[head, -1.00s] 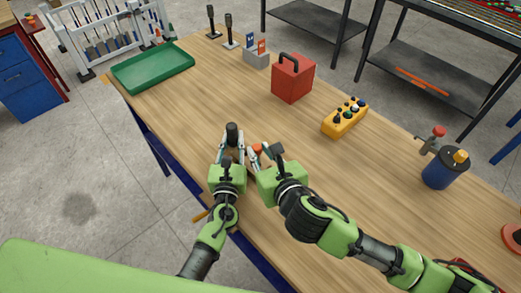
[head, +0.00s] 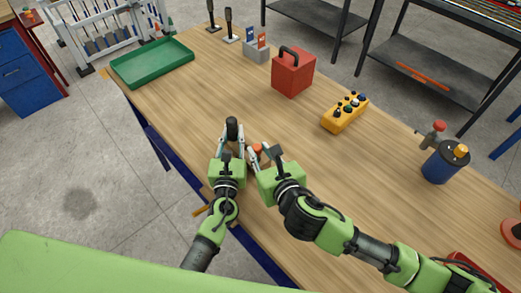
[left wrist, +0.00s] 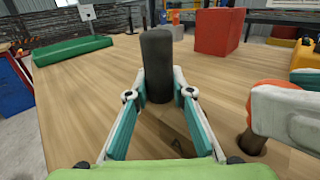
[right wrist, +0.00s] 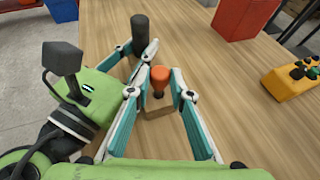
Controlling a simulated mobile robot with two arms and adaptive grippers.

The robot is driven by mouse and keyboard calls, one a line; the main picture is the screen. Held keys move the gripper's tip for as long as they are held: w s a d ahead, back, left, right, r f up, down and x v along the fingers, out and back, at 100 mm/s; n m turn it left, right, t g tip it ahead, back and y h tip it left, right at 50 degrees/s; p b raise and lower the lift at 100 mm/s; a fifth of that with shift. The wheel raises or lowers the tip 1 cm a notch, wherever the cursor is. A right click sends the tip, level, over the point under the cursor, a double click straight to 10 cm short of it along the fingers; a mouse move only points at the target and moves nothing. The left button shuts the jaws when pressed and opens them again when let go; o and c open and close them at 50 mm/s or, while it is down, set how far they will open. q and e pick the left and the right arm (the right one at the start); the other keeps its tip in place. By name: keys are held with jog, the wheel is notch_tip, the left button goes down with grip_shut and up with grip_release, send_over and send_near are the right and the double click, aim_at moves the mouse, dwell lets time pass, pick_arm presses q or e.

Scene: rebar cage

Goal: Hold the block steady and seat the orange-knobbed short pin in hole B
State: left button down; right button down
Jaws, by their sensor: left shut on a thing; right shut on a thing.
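A black upright cylinder (head: 232,129) stands between the fingertips of my left gripper (left wrist: 158,92), which is shut on it. It also shows in the right wrist view (right wrist: 139,32). The orange-knobbed short pin (right wrist: 160,76) is upright between the fingertips of my right gripper (right wrist: 160,92), which is shut on it. Its orange knob also shows in the head view (head: 257,148) and, partly behind a finger, in the left wrist view (left wrist: 275,94). A small wooden block (right wrist: 164,113) shows below the pin. Hole B is hidden, and I cannot tell whether the pin tip is in it.
The wooden table (head: 330,170) is clear around the grippers. Farther off are a green tray (head: 152,63), a red box with a black handle (head: 294,74), a yellow holder with several knobs (head: 345,112) and a blue canister (head: 444,165).

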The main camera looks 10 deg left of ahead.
jog(key=c, duration=1.8)
grip_release()
jog(key=shift+o, duration=0.2)
jog(key=shift+f, duration=0.1)
jog(key=shift+s, duration=0.1)
jog(key=v, duration=1.2)
